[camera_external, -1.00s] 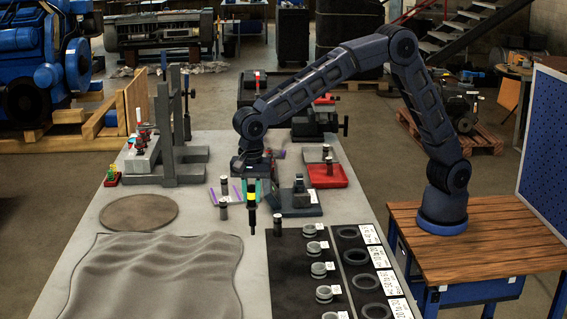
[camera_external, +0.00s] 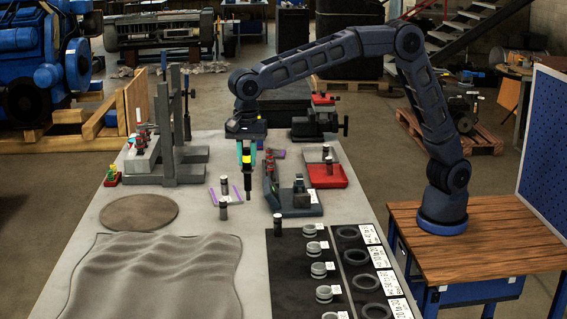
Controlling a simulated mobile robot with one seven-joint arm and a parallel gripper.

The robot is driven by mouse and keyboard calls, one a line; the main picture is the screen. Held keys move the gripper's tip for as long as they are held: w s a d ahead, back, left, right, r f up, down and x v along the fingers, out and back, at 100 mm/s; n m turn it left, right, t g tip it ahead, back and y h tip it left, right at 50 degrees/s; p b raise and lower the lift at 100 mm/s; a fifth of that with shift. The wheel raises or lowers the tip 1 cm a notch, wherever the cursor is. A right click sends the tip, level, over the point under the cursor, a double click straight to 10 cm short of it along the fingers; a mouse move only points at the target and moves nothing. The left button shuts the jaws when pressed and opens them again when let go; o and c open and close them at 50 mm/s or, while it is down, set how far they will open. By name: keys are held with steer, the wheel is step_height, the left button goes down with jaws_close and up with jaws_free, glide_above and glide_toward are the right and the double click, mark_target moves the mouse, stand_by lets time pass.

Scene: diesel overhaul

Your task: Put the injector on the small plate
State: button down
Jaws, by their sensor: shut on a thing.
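My gripper (camera_external: 246,150) is shut on the injector (camera_external: 246,174), a slim dark upright part with a yellow band. It hangs tip down over the table's middle, in front of a dark red part. I cannot tell its exact height. Which surface is the small plate is unclear. A small flat piece with purple edges (camera_external: 229,199) lies just left of the injector's tip. A grey tray (camera_external: 312,211) with a dark fixture is to the right. A pale flat plate (camera_external: 312,157) lies behind the red tray.
The red tray (camera_external: 339,181) holds a small cylinder. A round brown mat (camera_external: 139,213) and grey cloth (camera_external: 150,275) lie at left. Grey stands (camera_external: 178,168) rise at back left. Black mats with rings (camera_external: 288,285) fill the front right. Small cylinders stand near the purple-edged piece.

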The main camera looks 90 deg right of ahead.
steer(key=w+d+m, duration=0.2)
steer(key=d+m, duration=0.1)
steer(key=d, duration=1.2)
steer(key=w+d+r+m, duration=0.1)
steer(key=w+d+m, duration=0.15)
steer(key=d, duration=1.35)
steer(key=w+d+m, duration=0.2)
steer(key=d+m, duration=0.1)
steer(key=d, duration=1.2)
steer(key=s+d+m, duration=0.2)
steer(key=s+d, duration=0.5)
steer(key=d, duration=0.6)
steer(key=s+d+m, duration=0.3)
steer(key=s+d, duration=0.3)
steer(key=d, duration=0.8)
steer(key=s+d+m, duration=0.2)
steer(key=s+d, duration=0.5)
steer(key=d, duration=0.6)
step_height(320, 180, down, 19)
steer(key=shift+w+f, duration=0.2)
steer(key=shift+w, duration=0.05)
steer(key=shift+f, duration=0.1)
steer(key=c, duration=1.6)
jaws_free()
steer(key=o, duration=0.3)
